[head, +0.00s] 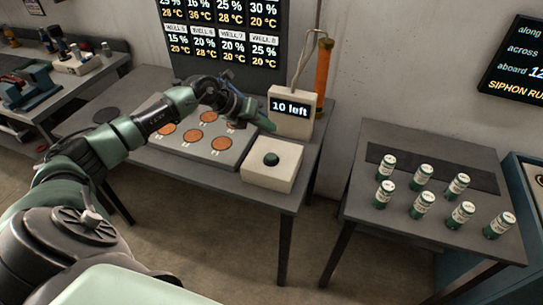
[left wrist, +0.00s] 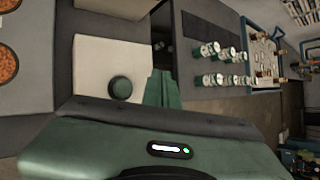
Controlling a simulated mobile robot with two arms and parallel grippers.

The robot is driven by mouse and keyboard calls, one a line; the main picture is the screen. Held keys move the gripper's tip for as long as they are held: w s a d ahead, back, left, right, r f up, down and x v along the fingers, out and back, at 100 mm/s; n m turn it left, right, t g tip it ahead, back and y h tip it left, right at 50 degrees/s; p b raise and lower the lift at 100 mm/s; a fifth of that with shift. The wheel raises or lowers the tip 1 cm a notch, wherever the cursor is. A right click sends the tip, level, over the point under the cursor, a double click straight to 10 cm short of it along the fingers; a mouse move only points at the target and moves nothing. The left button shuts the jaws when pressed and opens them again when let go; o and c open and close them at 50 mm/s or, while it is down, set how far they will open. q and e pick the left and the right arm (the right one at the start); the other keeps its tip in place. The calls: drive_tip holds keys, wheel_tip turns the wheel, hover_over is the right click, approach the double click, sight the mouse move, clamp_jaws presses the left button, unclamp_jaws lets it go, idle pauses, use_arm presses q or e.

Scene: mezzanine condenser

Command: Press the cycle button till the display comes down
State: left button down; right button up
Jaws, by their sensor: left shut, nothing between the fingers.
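The cycle button (head: 271,159) is a dark green round knob on top of a cream box (head: 262,176) at the right end of the table. It also shows in the left wrist view (left wrist: 121,87). The display (head: 291,106) stands behind the box and reads "10 left". My left gripper (head: 267,124) is shut and empty, above and behind the button and apart from it. Its green fingers show in the left wrist view (left wrist: 162,90), to the right of the button. My right gripper is not in view.
A grey plate with orange-brown wells (head: 188,132) lies left of the box. A second table (head: 356,205) at the right holds several green and white cans (head: 421,205). An orange cylinder (head: 323,70) stands behind the display. A wall board (head: 225,35) shows percentages and temperatures.

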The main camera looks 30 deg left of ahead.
sight(268, 157)
use_arm(q)
drive_tip(key=shift+f, duration=0.1)
wheel_tip(268, 157, down, 8)
drive_tip(key=b, duration=0.6)
drive_tip(key=shift+f, duration=0.35)
idle(1.7)
drive_tip(key=shift+f+b, duration=0.35)
drive_tip(key=shift+f, duration=0.05)
drive_tip(key=shift+f+b, duration=0.45)
drive_tip(key=shift+f, duration=0.2)
idle(0.6)
idle(0.3)
drive_tip(key=shift+r+p, duration=0.8)
drive_tip(key=shift+r, duration=0.3)
